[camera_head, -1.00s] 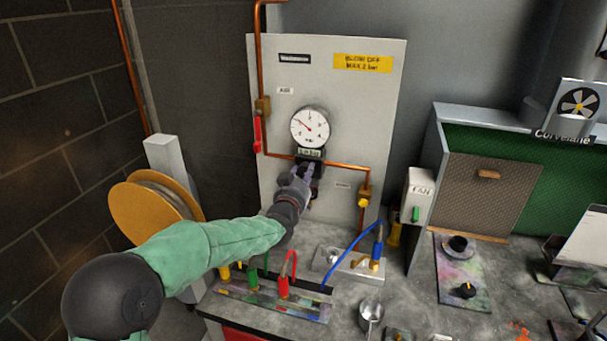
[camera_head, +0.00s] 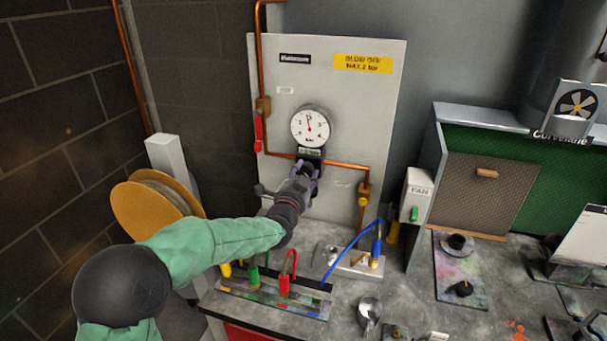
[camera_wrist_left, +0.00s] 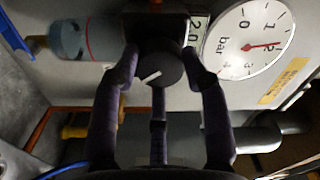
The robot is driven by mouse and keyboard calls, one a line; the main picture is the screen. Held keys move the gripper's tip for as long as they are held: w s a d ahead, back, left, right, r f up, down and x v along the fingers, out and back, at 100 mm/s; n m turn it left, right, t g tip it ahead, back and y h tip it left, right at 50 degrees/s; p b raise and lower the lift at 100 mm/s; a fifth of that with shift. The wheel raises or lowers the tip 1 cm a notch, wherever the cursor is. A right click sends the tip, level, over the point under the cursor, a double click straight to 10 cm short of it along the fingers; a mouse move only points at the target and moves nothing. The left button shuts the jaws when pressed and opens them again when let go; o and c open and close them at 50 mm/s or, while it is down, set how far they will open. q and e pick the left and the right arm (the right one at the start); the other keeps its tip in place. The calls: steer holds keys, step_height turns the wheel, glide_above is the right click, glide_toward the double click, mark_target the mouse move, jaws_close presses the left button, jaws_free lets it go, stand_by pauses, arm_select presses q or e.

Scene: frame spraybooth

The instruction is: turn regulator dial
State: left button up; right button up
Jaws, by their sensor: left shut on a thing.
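The regulator dial (camera_wrist_left: 158,72) is a round black knob with a white pointer line, seen in the left wrist view. My left gripper (camera_head: 306,173) is shut on it, with its dark fingers around the knob in the wrist view (camera_wrist_left: 160,78). In the head view my gripper hides the dial. The white pressure gauge (camera_head: 311,127) sits just above on the grey panel (camera_head: 350,105). Its red needle points nearly straight up in the head view. The gauge also shows in the wrist view (camera_wrist_left: 248,40), marked bar. My right gripper is not in view.
A copper pipe (camera_head: 343,165) with a red-handled valve (camera_head: 258,132) runs across the panel. The fan switch box (camera_head: 416,195) is to the right.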

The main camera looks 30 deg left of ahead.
arm_select(q)
steer(key=shift+r+m, duration=0.35)
steer(key=shift+m, duration=0.25)
steer(key=o, duration=1.1)
steer(key=shift+o, duration=0.2)
steer(key=shift+d+f, duration=0.1)
steer(key=shift+f, duration=0.15)
steer(key=v, duration=1.1)
steer(key=shift+s, duration=0.4)
